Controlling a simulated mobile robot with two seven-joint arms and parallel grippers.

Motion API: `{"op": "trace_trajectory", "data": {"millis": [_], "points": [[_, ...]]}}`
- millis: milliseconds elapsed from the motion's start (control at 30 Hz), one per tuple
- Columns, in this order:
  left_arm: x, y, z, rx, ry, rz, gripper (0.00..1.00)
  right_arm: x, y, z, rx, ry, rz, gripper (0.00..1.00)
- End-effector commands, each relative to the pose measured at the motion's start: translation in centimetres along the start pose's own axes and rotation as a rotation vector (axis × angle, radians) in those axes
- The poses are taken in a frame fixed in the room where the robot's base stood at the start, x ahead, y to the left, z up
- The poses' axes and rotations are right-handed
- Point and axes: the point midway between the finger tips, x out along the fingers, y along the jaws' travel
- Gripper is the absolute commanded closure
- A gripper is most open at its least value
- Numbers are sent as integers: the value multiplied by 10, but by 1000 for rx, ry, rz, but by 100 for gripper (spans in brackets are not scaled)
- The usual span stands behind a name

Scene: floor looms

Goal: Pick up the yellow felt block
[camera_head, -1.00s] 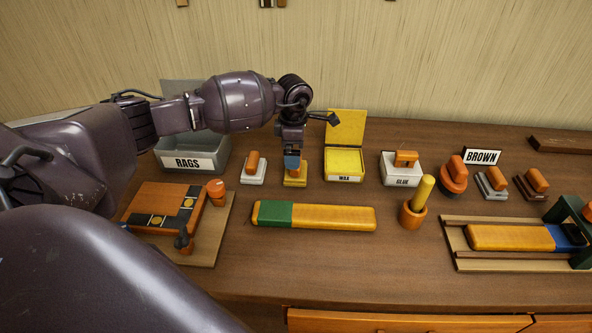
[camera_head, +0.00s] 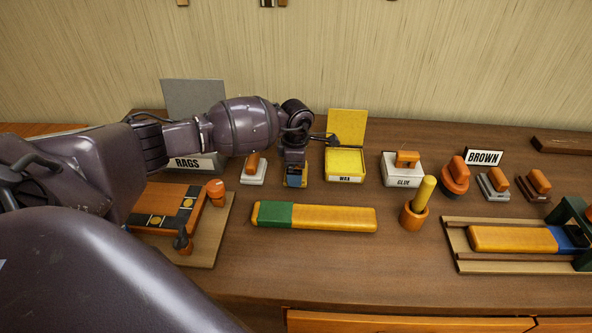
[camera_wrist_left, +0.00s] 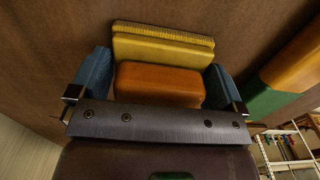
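The yellow felt block stands on the bench between a white felt block and the wax tin, mostly hidden behind my gripper in the head view (camera_head: 304,181). The left wrist view shows its yellow body (camera_wrist_left: 165,50) and its orange handle (camera_wrist_left: 158,84). My left gripper (camera_head: 294,178) is lowered over the block from above. In the left wrist view its two blue fingers (camera_wrist_left: 158,85) stand at either side of the orange handle, very close to it; firm contact is not clear. My right gripper is not in view.
The white block (camera_head: 254,170) is close on the left, with the grey RAGS box (camera_head: 205,161) beyond. The yellow WAX tin (camera_head: 345,166) is close on the right. A green-and-yellow bar (camera_head: 325,217) lies in front. Bare bench shows further forward.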

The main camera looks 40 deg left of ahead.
Motion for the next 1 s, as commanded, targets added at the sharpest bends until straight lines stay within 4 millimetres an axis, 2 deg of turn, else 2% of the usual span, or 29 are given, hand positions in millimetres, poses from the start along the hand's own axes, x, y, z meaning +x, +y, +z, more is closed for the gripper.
{"op": "trace_trajectory", "data": {"millis": [300, 467, 667, 1000], "points": [[-2, 0, 0, 0, -1, 1, 30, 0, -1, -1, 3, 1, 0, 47], [-16, 1, 0, 1, -2, 4, 30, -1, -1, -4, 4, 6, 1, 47], [-57, 2, 0, 1, -2, 6, 30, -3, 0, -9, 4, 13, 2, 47], [-143, 1, 0, 0, -1, 6, 30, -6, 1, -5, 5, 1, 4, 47]]}}
